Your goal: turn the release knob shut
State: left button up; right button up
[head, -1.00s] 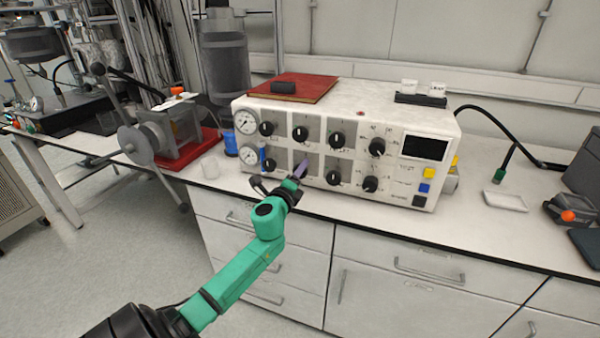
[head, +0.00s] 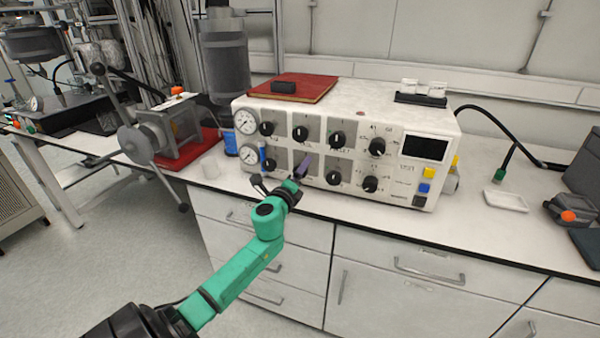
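The white control unit (head: 400,200) stands on the bench with several black knobs on its front. A purple handle (head: 303,165) stands out from the lower row, tilted, its upper end to the right; it seems to be the release knob. My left gripper (head: 292,186), on the green arm, is at the purple handle's lower end, in front of the panel. Its fingertips are small and dark, so I cannot tell whether they grip the handle or only touch it. The handle's base is partly hidden. My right gripper is not in view.
Black knobs (head: 301,133) sit close above and beside the purple handle. Two gauges (head: 246,121) and a blue-capped vial (head: 262,157) are to its left. A red board (head: 318,86) with a dark block lies on the unit. Drawers (head: 235,212) are below the bench edge.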

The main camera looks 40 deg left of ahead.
pick_arm(q)
jog(key=b+v, duration=0.1)
jog(key=v, duration=1.3)
jog(key=shift+s+d, duration=0.2)
jog(key=shift+s, duration=0.1)
jog(key=s+f+n+g+h+p, duration=0.1)
jog(key=s+f+n+g, duration=0.2)
jog(key=f, duration=0.9)
jog(key=s+f+n+g+h, duration=0.1)
jog(key=s+f+n+g, duration=0.15)
jog(key=f, duration=0.95)
jog(key=s+f+n+g+h+p, duration=0.1)
jog(key=s+f+n+g, duration=0.25)
jog(key=f, duration=0.85)
jog(key=s+d+f+n+g+h, duration=0.1)
jog(key=s+d+f+n+g, duration=0.1)
jog(key=s+d+f, duration=0.2)
jog(key=s+d+f+n+g+h, duration=0.1)
jog(key=s+d+f+n+g, duration=0.1)
jog(key=s+d+f, duration=0.3)
jog(key=s+d+f+n+g, duration=0.3)
jog(key=s+f, duration=0.6)
jog(key=s, duration=0.5)
jog(key=shift+s+d+f+n+h+p, duration=0.35)
jog(key=shift+d+f+n+h+p, duration=0.05)
jog(key=shift+d+n, duration=0.3)
